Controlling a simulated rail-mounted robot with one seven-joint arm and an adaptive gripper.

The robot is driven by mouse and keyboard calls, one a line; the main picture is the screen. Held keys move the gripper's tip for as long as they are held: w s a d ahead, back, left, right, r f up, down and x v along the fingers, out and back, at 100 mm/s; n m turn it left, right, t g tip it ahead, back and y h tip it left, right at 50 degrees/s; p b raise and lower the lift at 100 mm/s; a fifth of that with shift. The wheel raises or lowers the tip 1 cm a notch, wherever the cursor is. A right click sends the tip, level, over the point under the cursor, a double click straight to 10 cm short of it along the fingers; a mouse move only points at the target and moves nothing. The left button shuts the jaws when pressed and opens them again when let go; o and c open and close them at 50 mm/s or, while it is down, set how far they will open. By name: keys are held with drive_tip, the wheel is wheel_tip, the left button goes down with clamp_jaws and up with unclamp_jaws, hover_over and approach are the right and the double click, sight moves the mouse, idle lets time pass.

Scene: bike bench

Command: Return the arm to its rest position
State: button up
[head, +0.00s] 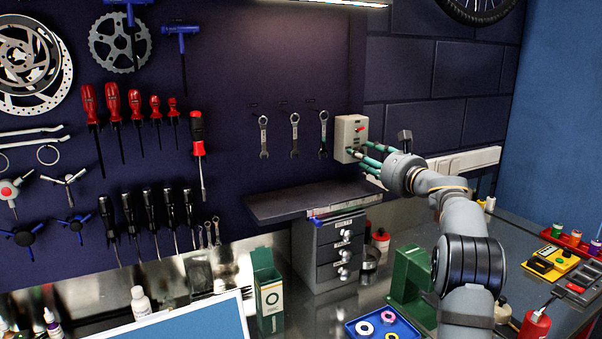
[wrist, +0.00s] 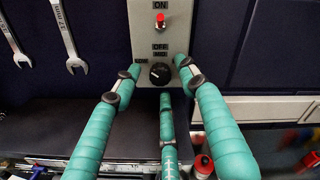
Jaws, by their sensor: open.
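My gripper (head: 367,159) is at the end of my raised arm, in front of a beige switch box (head: 350,132) on the dark wall. In the wrist view its teal fingers (wrist: 157,88) are spread apart around the box's black knob (wrist: 159,73), with nothing held between them. I cannot tell whether a fingertip touches the box. A red toggle (wrist: 160,21) sits above the knob, under an "ON" label. My arm reaches up from the lower right in the head view.
Wrenches (head: 294,135) hang left of the box. A dark shelf (head: 312,198) and a grey drawer unit (head: 335,255) are below. A green stand (head: 409,282), a blue tray (head: 384,325) with rings and a red bottle (head: 534,328) stand near my arm. Open space lies in front of the wall.

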drive_tip(key=m+p, duration=0.2)
drive_tip(key=shift+r+m, duration=0.3)
drive_tip(key=shift+f+m+p, duration=0.35)
drive_tip(key=shift+m+p, duration=0.4)
drive_tip(key=shift+m, duration=0.35)
